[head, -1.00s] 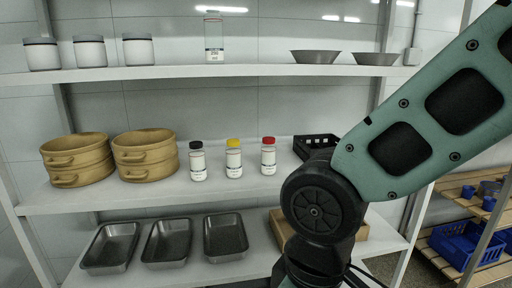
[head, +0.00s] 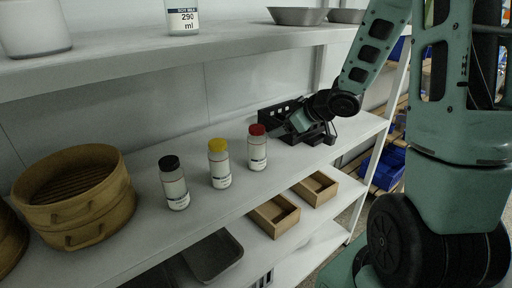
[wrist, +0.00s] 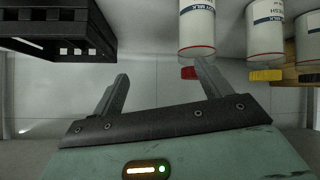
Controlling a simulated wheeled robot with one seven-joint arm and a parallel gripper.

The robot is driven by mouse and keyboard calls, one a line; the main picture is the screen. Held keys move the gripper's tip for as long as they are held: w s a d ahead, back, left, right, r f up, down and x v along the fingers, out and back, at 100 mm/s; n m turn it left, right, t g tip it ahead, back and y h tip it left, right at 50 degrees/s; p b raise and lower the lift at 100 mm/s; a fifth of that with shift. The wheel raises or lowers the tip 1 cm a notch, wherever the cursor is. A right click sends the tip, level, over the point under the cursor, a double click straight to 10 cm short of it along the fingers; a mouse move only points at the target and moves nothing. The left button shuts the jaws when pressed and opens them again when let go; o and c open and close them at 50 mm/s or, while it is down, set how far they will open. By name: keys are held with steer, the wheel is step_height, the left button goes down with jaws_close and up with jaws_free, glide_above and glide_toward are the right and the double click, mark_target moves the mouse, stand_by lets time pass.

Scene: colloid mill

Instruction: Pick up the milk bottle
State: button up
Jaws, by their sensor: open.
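Three white bottles stand in a row on the middle shelf (head: 120,215): a black-capped bottle (head: 174,184), a yellow-capped bottle (head: 219,165) and a red-capped bottle (head: 257,149). The label of the red-capped bottle reads partly "MILK" in the wrist view (wrist: 197,25), which shows the bottles upside down. The yellow-capped bottle (wrist: 265,30) and black-capped bottle (wrist: 308,40) stand beyond it. My gripper (wrist: 160,76) is open and empty. One finger is close to the red cap; I cannot tell whether they touch. In the head view my gripper (head: 298,122) is just right of the red-capped bottle.
A black crate (head: 318,137) stands at and behind my gripper, also in the wrist view (wrist: 60,28). A bamboo steamer (head: 72,205) is at left. Another bottle (head: 182,18) marked 290 ml stands on the upper shelf (head: 110,68). Wooden boxes (head: 275,215) sit below.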

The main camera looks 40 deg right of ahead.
mark_target(264, 136)
steer(key=s+d+r+n+t+y, duration=0.1)
steer(key=s+d+n+y, duration=0.15)
steer(key=s+y, duration=0.35)
steer(key=x, duration=0.4)
steer(key=a+x, duration=0.1)
steer(key=x, duration=0.2)
steer(key=p+x, duration=0.1)
steer(key=x, duration=0.3)
steer(key=shift+s+a, duration=0.15)
steer(key=shift+a, duration=0.15)
steer(key=shift+p+x, duration=0.6)
steer(key=shift+x, duration=2.15)
steer(key=shift+s+f+y, duration=0.1)
steer(key=shift+f+y, duration=0.05)
steer(key=shift+y, duration=0.15)
steer(key=c, duration=1.2)
